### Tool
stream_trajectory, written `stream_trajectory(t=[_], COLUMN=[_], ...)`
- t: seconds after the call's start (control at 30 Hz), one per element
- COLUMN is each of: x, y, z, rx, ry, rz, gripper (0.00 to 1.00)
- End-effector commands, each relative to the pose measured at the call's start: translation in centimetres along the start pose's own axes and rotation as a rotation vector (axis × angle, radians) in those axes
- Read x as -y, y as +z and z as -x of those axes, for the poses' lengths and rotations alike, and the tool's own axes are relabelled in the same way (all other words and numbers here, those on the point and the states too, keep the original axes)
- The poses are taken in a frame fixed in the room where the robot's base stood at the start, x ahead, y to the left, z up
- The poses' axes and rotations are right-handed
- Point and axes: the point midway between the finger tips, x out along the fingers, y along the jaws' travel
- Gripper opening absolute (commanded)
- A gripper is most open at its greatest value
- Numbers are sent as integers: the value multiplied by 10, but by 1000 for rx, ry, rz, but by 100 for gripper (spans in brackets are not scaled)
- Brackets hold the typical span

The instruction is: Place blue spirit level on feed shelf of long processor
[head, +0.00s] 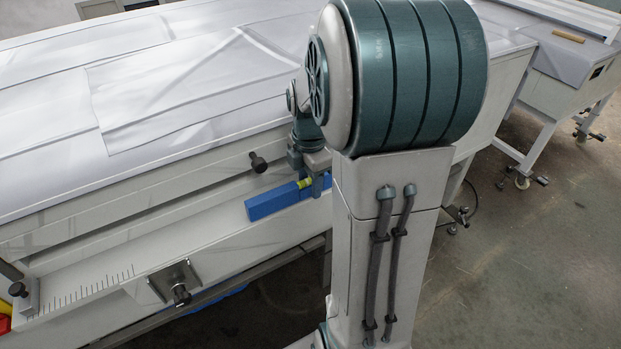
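The blue spirit level (272,204) is at the centre, beside the front of the long processor (200,190). It has a yellow-green vial near my gripper. My gripper (316,185) points down and is shut on the level toward its right part. My arm hides the level's right end. The feed shelf (150,255) is the pale ledge along the processor's front, with a ruler scale at its left. The level appears over the shelf's right part; I cannot tell whether it touches it.
Black knobs stick out of the processor front (258,162) and the shelf edge (181,295). A red and yellow thing (4,318) is at the far left. Another white machine (570,75) stands at upper right. The concrete floor (530,250) at right is clear.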

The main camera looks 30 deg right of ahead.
Motion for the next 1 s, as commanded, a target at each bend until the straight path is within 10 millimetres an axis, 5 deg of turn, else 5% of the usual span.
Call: stream_trajectory(t=[0.27,0.7,1.0], x=[0,-1,1], y=[0,0,-2], z=[6,92,122], rx=[0,2,1], ry=[1,5,3], rz=[0,0,-14], gripper=[43,43,43])
